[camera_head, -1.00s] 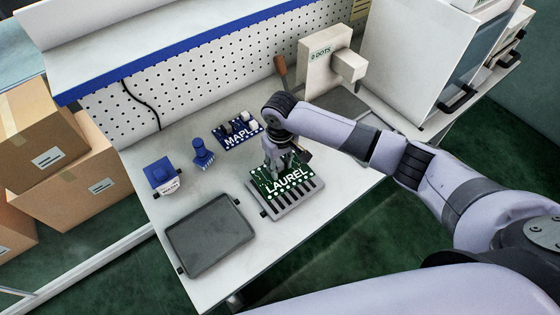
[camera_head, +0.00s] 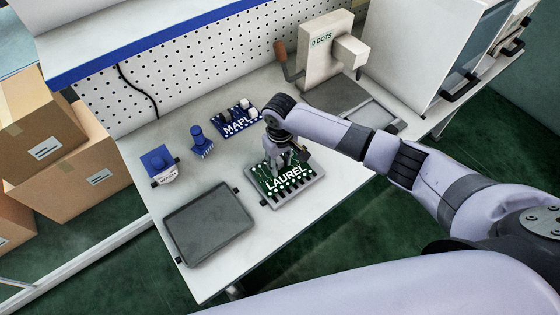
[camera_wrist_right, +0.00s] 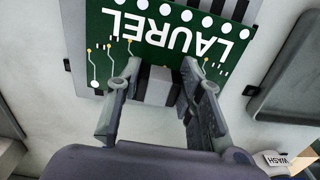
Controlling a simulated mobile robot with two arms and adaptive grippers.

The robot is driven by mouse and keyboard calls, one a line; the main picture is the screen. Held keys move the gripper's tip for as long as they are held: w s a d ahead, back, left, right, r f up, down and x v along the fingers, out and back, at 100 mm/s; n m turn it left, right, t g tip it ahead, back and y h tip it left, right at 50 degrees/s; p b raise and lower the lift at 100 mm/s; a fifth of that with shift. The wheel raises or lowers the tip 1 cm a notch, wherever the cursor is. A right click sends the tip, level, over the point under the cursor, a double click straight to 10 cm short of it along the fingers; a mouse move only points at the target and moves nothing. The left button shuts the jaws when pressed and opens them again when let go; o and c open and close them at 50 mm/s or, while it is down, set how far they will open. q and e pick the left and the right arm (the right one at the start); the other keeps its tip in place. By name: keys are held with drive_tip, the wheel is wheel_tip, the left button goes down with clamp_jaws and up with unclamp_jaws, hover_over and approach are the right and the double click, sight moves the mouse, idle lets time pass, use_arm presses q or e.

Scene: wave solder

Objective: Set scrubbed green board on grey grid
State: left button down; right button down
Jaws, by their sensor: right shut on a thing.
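The green board marked LAUREL (camera_head: 270,188) is over the grey slotted grid (camera_head: 276,206) near the bench's front edge. I cannot tell whether the board lies flat on the grid or is slightly above it. My right gripper (camera_head: 277,160) points down at the board's far edge and is shut on it. In the right wrist view the fingers (camera_wrist_right: 155,100) straddle a grey part at the edge of the board (camera_wrist_right: 120,50), whose lettering appears upside down. The grid's rim (camera_wrist_right: 75,25) shows beside the board. My left gripper is out of view.
A dark tray (camera_head: 208,228) lies left of the grid. Behind are a white tub with a blue top (camera_head: 163,168), a blue brush (camera_head: 201,140) and a blue board (camera_head: 230,130) with components. A beige machine marked 0 DOTS (camera_head: 318,65) stands back right.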

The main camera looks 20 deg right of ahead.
sight(280, 162)
drive_tip(key=shift+f, duration=0.45)
drive_tip(key=c, duration=1)
unclamp_jaws()
drive_tip(key=shift+c, duration=0.2)
wheel_tip(280, 162, up, 12)
